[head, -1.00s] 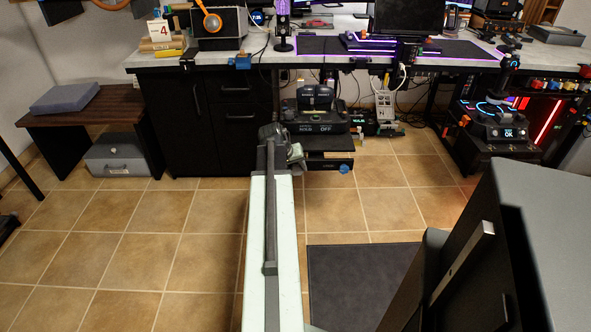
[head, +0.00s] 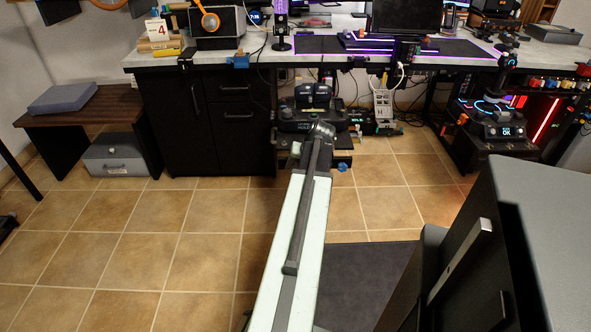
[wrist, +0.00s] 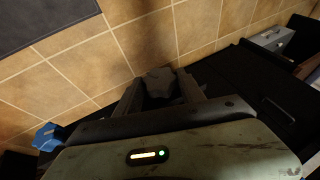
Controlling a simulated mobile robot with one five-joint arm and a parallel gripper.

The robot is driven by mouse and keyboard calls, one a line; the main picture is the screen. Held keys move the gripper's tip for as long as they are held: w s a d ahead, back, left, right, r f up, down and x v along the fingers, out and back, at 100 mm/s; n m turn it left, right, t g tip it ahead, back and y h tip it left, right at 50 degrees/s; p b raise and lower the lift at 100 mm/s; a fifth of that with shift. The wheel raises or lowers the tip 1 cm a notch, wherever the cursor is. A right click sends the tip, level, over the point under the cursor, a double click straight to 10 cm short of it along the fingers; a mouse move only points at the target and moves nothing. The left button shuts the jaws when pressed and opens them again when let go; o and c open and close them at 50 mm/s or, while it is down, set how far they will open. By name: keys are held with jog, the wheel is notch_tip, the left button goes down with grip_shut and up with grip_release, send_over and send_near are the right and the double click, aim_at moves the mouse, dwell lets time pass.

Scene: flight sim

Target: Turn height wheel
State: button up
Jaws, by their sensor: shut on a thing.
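A grey lobed knob, apparently the height wheel (wrist: 158,82), sits between the two fingers of my gripper (wrist: 160,90) in the wrist view. The fingers are shut on it, one on each side. In the head view my arm reaches to the rudder pedal unit (head: 305,108) under the desk, and my own arm hides the wheel and fingers there. A blue knob (head: 341,166) shows at the front of the unit, just right of my arm. It also shows in the wrist view (wrist: 47,136), apart from my gripper.
A black cabinet (head: 215,120) stands left of the pedal unit. The desk top (head: 300,60) overhangs it. A dark mat (head: 365,275) lies on the tiled floor. A large dark box (head: 530,230) fills the near right.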

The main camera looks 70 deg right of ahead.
jog(key=t+b, duration=0.1)
jog(key=s+f+t+b, duration=0.1)
jog(key=t+b, duration=0.1)
jog(key=shift+d+m+y, duration=0.15)
jog(key=shift+m+y, duration=0.15)
jog(key=shift+y, duration=0.1)
jog(key=shift+r, duration=0.15)
jog(key=shift+r, duration=0.1)
dwell(0.7)
jog(key=o, duration=1.3)
jog(key=shift+d, duration=0.1)
jog(key=shift+o, duration=0.2)
jog(key=shift+w, duration=0.1)
